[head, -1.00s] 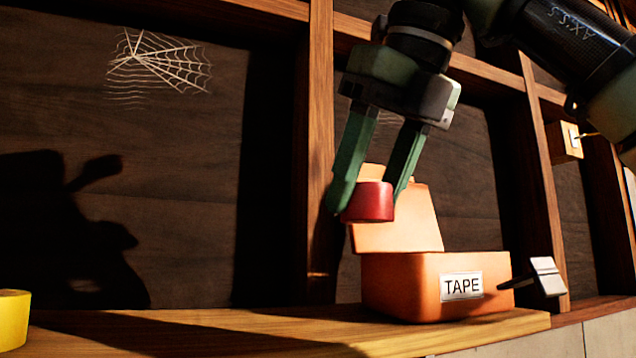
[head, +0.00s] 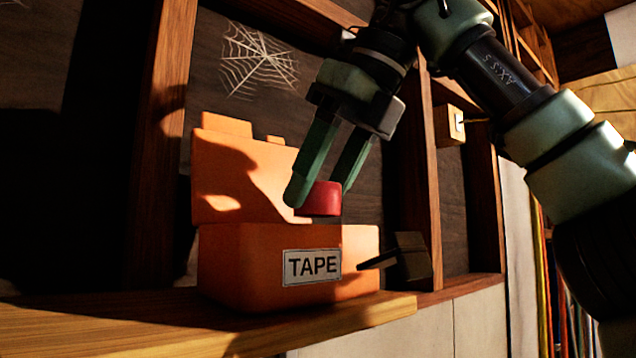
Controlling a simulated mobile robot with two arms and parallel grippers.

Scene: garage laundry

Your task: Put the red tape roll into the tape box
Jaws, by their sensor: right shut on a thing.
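The red tape roll (head: 320,199) is held between the fingertips of my right gripper (head: 318,195), which is shut on it. The roll hangs just above the open tape box (head: 240,265), over its right part as seen here. My left gripper is not in view.
The box stands on a wooden shelf (head: 80,325). A dark angled object with a handle (head: 410,260) is right of the box. Wooden posts (head: 160,140) and a cobweb (head: 258,60) are behind. The shelf left of the box looks clear.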

